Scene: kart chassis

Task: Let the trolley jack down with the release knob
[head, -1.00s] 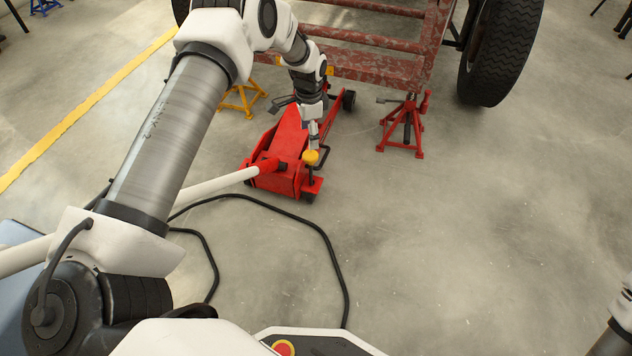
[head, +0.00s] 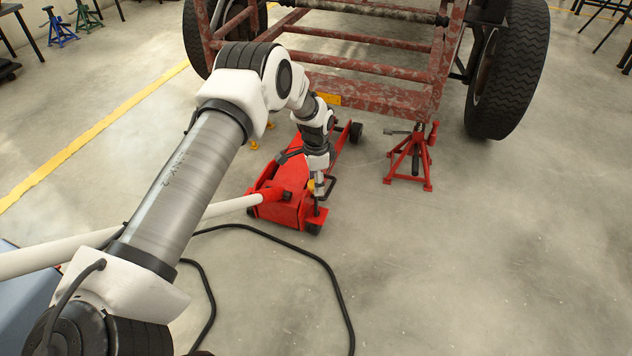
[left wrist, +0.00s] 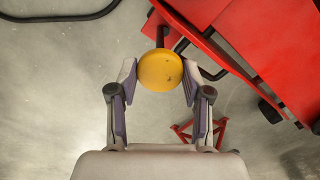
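The red trolley jack (head: 285,205) stands on the floor in front of the kart chassis (head: 370,90), its far end reaching toward the frame. Its round yellow release knob (left wrist: 160,70) is between the fingertips of my left gripper (left wrist: 158,78) in the left wrist view. In the head view my left gripper (head: 319,188) is over the jack's near end and hides most of the knob. My right gripper is out of view.
A red jack stand (head: 408,165) stands right of the jack near the chassis. The white jack handle (head: 232,206) slopes left behind my arm. A black cable (head: 300,250) loops over the floor. The floor at right is clear.

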